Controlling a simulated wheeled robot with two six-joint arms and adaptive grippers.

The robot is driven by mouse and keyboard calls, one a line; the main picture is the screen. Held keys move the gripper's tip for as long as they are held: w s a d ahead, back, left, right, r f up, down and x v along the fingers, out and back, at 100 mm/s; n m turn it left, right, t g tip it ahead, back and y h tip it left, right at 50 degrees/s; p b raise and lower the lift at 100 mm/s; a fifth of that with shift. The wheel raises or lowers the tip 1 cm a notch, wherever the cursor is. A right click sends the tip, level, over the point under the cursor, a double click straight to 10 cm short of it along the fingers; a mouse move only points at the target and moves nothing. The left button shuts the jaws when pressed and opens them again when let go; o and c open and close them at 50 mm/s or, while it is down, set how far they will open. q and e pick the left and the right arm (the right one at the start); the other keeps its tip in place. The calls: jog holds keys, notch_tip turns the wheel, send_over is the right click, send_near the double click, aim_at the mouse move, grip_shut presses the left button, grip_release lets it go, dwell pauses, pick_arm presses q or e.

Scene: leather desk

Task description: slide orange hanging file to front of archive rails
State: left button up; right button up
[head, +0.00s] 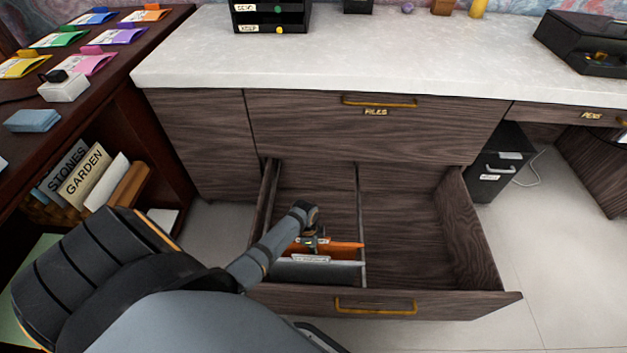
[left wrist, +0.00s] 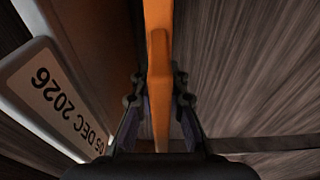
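The orange hanging file (head: 343,246) hangs in the left half of the open lower drawer, just behind a grey file (head: 315,272) near the drawer front. My left gripper (head: 312,241) reaches down into the drawer at the orange file. In the left wrist view the orange file (left wrist: 159,75) runs between the two fingers of the gripper (left wrist: 159,110), one finger on each side. The fingers look close to the file, but whether they press on it cannot be told. My right gripper is not in view.
The open drawer's front panel (head: 440,305) has a brass handle, and a divider (head: 361,215) splits the drawer. Its right half is empty. The left half is clear behind the orange file. A dark wooden shelf (head: 135,50) with colourful folders stands at left.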

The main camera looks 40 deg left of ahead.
pick_arm(q)
jog(key=o, duration=0.5)
jog(key=shift+c, duration=0.2)
jog(key=r, duration=0.8)
jog(key=a+r, duration=0.1)
jog(key=r, duration=0.3)
jog(key=shift+s+a, duration=0.1)
jog(key=shift+s, duration=0.25)
jog(key=shift+f, duration=0.1)
